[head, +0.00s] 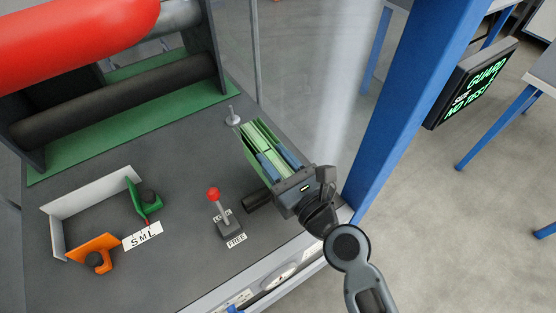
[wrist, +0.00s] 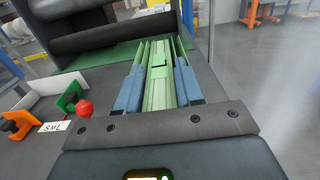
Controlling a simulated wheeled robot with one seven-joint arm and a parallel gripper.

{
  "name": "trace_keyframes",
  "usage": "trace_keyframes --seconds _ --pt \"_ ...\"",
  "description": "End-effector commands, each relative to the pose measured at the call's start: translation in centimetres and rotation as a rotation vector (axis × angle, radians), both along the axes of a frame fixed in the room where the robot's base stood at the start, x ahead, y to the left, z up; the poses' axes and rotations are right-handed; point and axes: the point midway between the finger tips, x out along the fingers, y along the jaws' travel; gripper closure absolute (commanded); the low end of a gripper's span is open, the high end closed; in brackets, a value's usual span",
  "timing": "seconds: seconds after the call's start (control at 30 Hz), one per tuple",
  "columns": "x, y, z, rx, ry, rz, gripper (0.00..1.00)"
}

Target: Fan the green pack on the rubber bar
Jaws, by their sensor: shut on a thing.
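The green pack (head: 258,137) is a bundle of light green sheets with darker green outer sheets. My gripper (head: 274,160) is shut on it, with blue pads on both sides. In the wrist view the pack (wrist: 159,92) runs lengthwise between the blue pads of my gripper (wrist: 158,86), and its far end spreads apart at the sides. A dark round bar (head: 257,201), probably the rubber bar, sticks out left of my gripper near the front edge. The rest of it is hidden behind my gripper. I cannot tell whether the pack touches it.
A red-knobbed lever (head: 214,194) with LOCK and FREE labels stands left of the bar. A white corner fence (head: 84,197) with green and orange clamps (head: 98,248) is at left. Dark rollers (head: 120,100) lie behind. A blue post (head: 400,100) stands right.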

Motion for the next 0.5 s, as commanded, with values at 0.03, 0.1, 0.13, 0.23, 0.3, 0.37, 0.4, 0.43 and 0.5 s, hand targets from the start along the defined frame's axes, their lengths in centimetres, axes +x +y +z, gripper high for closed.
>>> trace_keyframes --seconds 0.03,0.1,0.13,0.23,0.3,0.37,0.4,0.43,0.5 --pt "0.21 0.12 0.11 0.001 -0.001 0.0 1.0" --pt "0.41 0.23 0.1 0.001 -0.001 0.0 1.0" --pt "0.47 0.27 0.09 0.001 -0.001 0.0 1.0" --pt "0.56 0.33 0.06 0.001 -0.001 0.0 1.0" --pt "0.62 0.37 0.06 0.001 -0.001 0.0 1.0" --pt "0.72 0.44 0.07 0.001 -0.001 0.0 1.0" --pt "0.8 0.49 0.07 0.001 -0.001 0.0 1.0" --pt "0.88 0.55 0.07 0.001 -0.001 0.0 1.0" --pt "1.08 0.68 0.05 0.001 -0.001 0.0 1.0"
